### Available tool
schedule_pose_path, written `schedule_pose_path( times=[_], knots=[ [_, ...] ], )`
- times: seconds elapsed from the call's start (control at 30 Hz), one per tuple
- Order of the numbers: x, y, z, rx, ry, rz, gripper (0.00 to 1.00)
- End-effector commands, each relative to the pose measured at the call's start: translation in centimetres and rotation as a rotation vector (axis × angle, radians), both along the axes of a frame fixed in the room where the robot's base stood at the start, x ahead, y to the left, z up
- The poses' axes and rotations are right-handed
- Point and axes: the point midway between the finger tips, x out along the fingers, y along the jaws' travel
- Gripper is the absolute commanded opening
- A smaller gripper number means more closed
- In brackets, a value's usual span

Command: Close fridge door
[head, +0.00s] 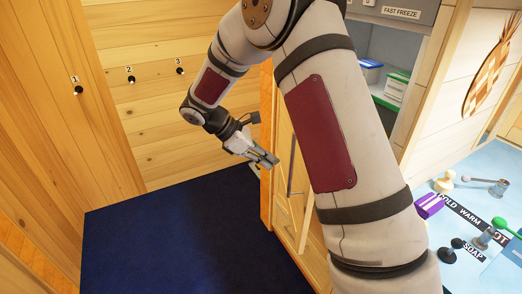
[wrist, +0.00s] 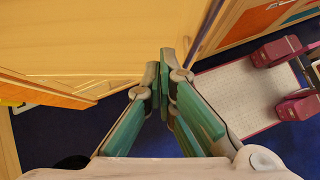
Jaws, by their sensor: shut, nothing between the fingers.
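The fridge stands open in the head view, with a shelf interior (head: 385,45) showing behind my arm. Its wooden door (head: 284,180) is swung out and seen at a steep angle, with a long upright handle (head: 291,160) and an orange edge. My arm hides part of the door and the opening. My gripper (head: 272,160) is shut and empty, at the door's outer edge. In the wrist view the closed fingertips (wrist: 162,72) are close to a broad wooden panel (wrist: 90,35), which looks like the door. I cannot tell whether they touch it.
Blue and green boxes (head: 394,88) sit on the fridge shelves. A light blue counter (head: 440,200) with taps and a purple block (head: 429,205) is at the right. A wooden wall with numbered hooks (head: 130,80) is at the left. Dark blue floor (head: 180,240) lies clear between.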

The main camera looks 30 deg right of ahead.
Motion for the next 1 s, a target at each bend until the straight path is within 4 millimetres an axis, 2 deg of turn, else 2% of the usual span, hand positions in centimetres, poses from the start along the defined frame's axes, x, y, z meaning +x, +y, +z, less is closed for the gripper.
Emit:
schedule_pose_path(
  times=[0.17, 0.4, 0.6, 1.0],
  knots=[
    [-1.2, -2.4, -2.4, 0.001, 0.004, -0.003, 0.0],
    [-2.2, -5.3, -2.5, 0.002, -0.001, -0.003, 0.0],
    [-2.4, -6.1, -2.6, 0.001, -0.001, -0.001, 0.0],
    [-2.0, -6.5, -2.6, 0.0, -0.002, 0.004, 0.0]
  ],
)
